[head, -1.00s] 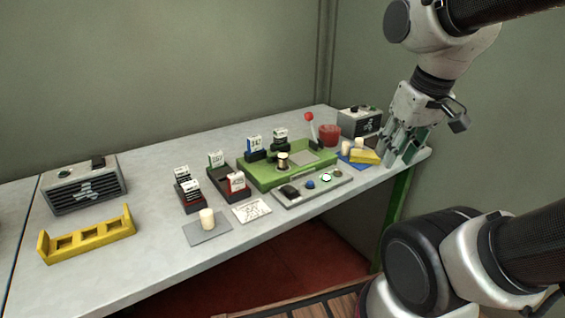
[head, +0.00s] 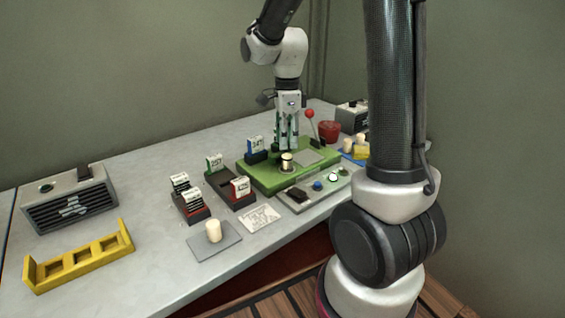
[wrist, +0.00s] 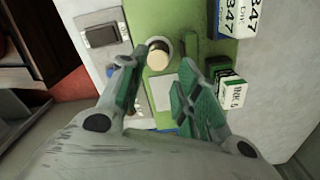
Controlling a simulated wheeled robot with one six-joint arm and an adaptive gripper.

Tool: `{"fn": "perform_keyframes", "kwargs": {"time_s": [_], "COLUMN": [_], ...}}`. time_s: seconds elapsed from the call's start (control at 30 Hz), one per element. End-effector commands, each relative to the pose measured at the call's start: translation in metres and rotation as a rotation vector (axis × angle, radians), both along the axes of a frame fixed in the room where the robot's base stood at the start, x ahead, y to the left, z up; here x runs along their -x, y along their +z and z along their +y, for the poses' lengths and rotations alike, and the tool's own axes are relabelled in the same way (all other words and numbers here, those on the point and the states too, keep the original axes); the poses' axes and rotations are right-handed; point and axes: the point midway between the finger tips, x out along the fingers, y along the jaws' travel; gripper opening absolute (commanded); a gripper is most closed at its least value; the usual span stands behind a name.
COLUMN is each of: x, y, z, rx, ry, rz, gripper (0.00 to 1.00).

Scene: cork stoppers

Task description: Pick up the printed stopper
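A pale cork stopper (head: 287,159) stands in a dark holder on the green press base (head: 262,178). It also shows in the wrist view (wrist: 158,56), between my finger tips and nearer the left one. No print can be made out on it. My gripper (head: 289,145) points down over the base, just behind the stopper in the head view. Another stopper (head: 213,230) stands on a grey mat at the front.
A red-knobbed lever (head: 310,114) stands close right of my gripper. Card holders with a 347 card (head: 255,144) and a 257 card (head: 214,161) stand to the left. A control panel (head: 313,193) lies in front. More stoppers (head: 360,139) sit at the right.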

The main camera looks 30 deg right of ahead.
Motion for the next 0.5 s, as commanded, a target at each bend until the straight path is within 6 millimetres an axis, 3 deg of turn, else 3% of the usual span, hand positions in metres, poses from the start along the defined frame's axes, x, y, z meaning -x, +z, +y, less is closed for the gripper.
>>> {"fn": "perform_keyframes", "kwargs": {"time_s": [0.5], "x": [0.003], "y": [-0.07], "z": [0.001], "rx": [0.0], "ry": [-0.004], "rz": [0.004], "gripper": [0.33]}}
